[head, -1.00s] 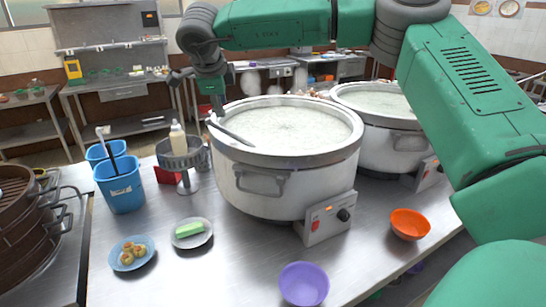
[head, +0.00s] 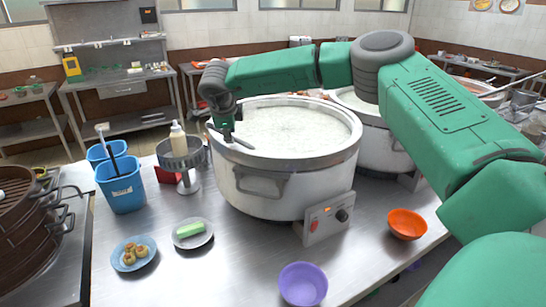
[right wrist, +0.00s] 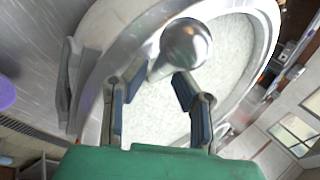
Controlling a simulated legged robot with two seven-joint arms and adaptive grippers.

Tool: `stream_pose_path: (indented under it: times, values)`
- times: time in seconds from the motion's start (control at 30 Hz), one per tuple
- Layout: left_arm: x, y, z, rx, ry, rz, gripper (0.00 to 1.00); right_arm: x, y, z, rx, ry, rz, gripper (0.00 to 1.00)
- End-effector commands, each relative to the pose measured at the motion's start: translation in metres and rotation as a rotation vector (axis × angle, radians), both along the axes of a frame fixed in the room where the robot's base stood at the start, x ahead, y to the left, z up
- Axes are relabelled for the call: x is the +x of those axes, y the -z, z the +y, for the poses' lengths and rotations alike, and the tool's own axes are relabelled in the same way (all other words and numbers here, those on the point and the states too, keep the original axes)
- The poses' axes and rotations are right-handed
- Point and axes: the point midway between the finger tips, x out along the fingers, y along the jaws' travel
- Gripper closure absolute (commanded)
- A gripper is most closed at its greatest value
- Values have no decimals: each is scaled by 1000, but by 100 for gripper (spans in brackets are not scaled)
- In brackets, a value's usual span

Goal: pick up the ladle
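The ladle (head: 241,143) shows in the head view as a thin dark handle lying across the left rim of the near stockpot (head: 292,184); the rest of it is hidden. My right gripper (head: 228,136) is just above that rim, close to the handle and overlapping it in view. In the right wrist view my right gripper (right wrist: 153,86) has its two fingers apart with nothing between the tips. A shiny rounded metal end (right wrist: 186,43), seemingly the ladle's, lies just beyond the fingertips, over the pot's rim. My left gripper is in neither view.
A second stockpot (head: 395,146) stands behind right. A steel stand (head: 184,160) with a bottle and blue buckets (head: 122,187) are left of the near pot. In front are two small plates, a purple bowl (head: 303,284) and an orange bowl (head: 407,224).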

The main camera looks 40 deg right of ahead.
Motion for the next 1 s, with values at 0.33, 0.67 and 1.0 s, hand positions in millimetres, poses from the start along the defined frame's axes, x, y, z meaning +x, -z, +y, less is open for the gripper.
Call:
stream_pose_path:
  times: [0.33,0.67,1.0]
  values:
    - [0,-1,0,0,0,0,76,2,6,-1,-1,-1,0,83]
    - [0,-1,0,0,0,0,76,3,5,-1,-1,-1,-2,100]
    - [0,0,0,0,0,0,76,3,1,-2,-1,-2,-3,100]
